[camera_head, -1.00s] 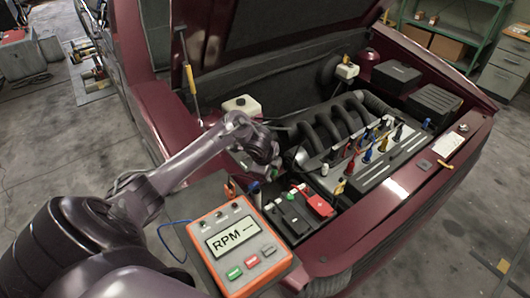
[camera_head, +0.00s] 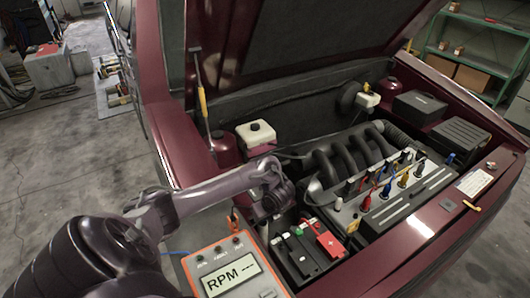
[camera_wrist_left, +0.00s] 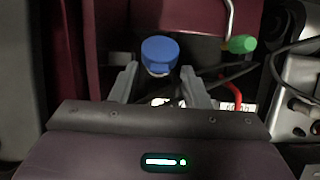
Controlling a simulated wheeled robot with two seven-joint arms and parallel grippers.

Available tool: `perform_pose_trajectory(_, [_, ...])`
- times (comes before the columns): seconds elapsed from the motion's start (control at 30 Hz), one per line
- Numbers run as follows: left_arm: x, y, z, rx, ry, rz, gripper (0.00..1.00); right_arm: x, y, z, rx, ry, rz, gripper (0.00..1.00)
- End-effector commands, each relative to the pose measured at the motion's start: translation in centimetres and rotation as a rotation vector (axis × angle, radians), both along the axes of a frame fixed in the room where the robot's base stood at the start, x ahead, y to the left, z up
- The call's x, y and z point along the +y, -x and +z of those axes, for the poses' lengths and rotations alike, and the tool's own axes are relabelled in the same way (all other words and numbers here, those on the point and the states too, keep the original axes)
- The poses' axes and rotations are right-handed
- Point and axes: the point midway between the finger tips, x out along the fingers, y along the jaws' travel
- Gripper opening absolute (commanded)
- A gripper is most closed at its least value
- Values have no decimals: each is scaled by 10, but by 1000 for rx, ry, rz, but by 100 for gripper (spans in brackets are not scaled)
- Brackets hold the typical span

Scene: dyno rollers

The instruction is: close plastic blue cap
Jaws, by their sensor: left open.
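The blue plastic cap (camera_wrist_left: 160,54) is round, seen in the left wrist view just beyond and between my finger tips, with a pale neck under it. Whether it is fully seated cannot be told. My left gripper (camera_wrist_left: 158,80) is open, one grey finger on each side below the cap, and holds nothing. In the head view my left gripper (camera_head: 276,210) is down in the engine bay, left of the engine and behind the battery; the cap is hidden there by my arm. My right gripper is not in view.
A battery (camera_head: 300,258) with a red cover (camera_head: 329,241) sits in front of my gripper. An orange RPM meter (camera_head: 236,250) stands left of it. A white reservoir (camera_head: 257,133) is behind. The wrist view shows a green knob (camera_wrist_left: 242,44) right of the cap, with cables nearby.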

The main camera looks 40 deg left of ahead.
Motion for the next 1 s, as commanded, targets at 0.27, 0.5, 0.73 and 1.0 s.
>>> perform_pose_trajectory(0.27, [1, 0, -2, 0, 0, 0, 42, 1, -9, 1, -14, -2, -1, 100])
perform_pose_trajectory(0.5, [1, 0, -2, -1, 0, 0, 13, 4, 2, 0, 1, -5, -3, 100])
perform_pose_trajectory(0.73, [0, 0, -2, -1, -2, 0, 0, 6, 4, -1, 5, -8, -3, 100])
perform_pose_trajectory(1.0, [-6, 1, -5, -21, -69, -2, 0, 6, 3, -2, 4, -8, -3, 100])
